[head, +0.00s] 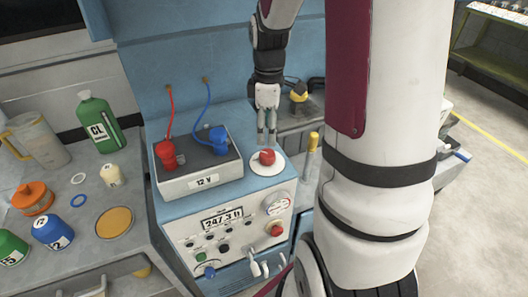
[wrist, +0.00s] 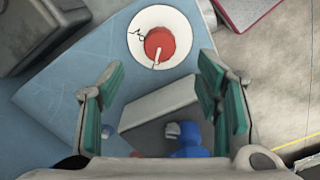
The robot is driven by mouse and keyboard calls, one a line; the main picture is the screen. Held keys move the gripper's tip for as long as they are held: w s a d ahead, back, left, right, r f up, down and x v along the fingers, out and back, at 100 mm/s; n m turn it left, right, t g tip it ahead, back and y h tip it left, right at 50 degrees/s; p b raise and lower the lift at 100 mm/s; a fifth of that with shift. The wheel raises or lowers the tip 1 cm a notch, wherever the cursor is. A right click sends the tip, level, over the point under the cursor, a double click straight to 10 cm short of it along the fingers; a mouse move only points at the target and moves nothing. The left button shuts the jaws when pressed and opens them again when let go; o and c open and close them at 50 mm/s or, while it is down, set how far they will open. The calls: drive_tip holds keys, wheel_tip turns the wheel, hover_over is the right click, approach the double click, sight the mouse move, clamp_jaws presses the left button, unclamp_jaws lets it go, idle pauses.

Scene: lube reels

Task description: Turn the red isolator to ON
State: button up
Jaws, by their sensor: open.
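The red isolator (head: 267,157) is a round red knob on a white disc on top of the blue cabinet, to the right of the 12 V battery. In the wrist view the red isolator (wrist: 159,45) shows a white pointer line running toward the lower left of the knob; marks on the disc are too small to read. My gripper (head: 267,138) hangs above and just behind the knob, pointing down, apart from it. In the wrist view my gripper (wrist: 165,90) has its green-padded fingers spread wide, with nothing between the pads.
The 12 V battery (head: 200,172) with red clamp (head: 166,154) and blue clamp (head: 218,141) stands close left of the knob. A yellow-topped handle (head: 313,142) stands to its right. Bottles and a jug (head: 36,139) crowd the left bench.

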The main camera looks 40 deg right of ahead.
sight(268, 153)
wheel_tip(268, 153, down, 10)
drive_tip(key=shift+r, duration=0.1)
idle(0.4)
drive_tip(key=c, duration=1.2)
